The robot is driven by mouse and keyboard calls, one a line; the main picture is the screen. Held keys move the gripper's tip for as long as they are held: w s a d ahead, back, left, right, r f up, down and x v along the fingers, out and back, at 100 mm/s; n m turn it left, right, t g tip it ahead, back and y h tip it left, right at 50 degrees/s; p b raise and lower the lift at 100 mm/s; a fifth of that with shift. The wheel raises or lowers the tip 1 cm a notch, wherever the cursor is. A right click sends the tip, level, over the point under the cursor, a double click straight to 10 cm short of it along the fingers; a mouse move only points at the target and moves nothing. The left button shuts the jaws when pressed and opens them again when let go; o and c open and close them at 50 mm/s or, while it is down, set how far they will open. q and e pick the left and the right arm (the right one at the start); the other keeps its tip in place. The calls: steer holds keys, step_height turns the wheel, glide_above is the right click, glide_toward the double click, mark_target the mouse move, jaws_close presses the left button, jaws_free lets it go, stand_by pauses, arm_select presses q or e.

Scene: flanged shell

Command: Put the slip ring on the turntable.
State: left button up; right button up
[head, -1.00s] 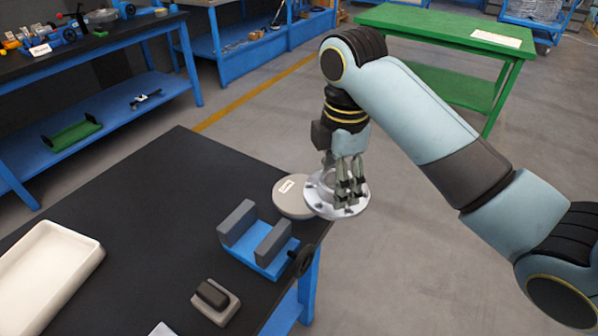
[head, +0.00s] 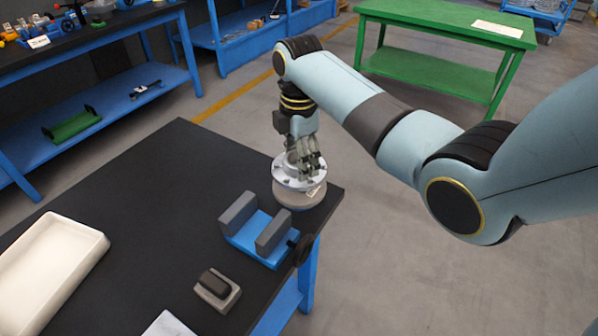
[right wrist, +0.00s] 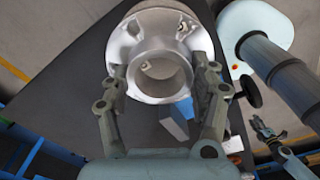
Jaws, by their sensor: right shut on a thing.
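The slip ring (head: 284,177), a silver flanged ring with holes in its flange, is in my right gripper (head: 304,168). The fingers are shut on its raised collar from above. The ring is over the round grey turntable (head: 299,198) at the table's far right corner and hides most of its top. I cannot tell whether the two touch. In the right wrist view the ring (right wrist: 126,50) sits between the fingertips, its bore facing the camera. A small dark gripper, apparently my left one (right wrist: 272,138), shows at the lower right there, too small to judge.
A blue vise-like fixture (head: 250,245) with two grey jaws and a black knob stands close in front of the turntable. A small grey block with a black top (head: 217,288) and a white tray (head: 55,262) are on the black table (head: 160,190). The table's middle is clear.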

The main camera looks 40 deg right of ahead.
steer(key=shift+w+f, duration=0.1)
steer(key=shift+f, duration=1.8)
steer(key=o, duration=1.7)
steer(key=shift+f, duration=0.15)
step_height(320, 180, up, 12)
steer(key=shift+r, duration=0.15)
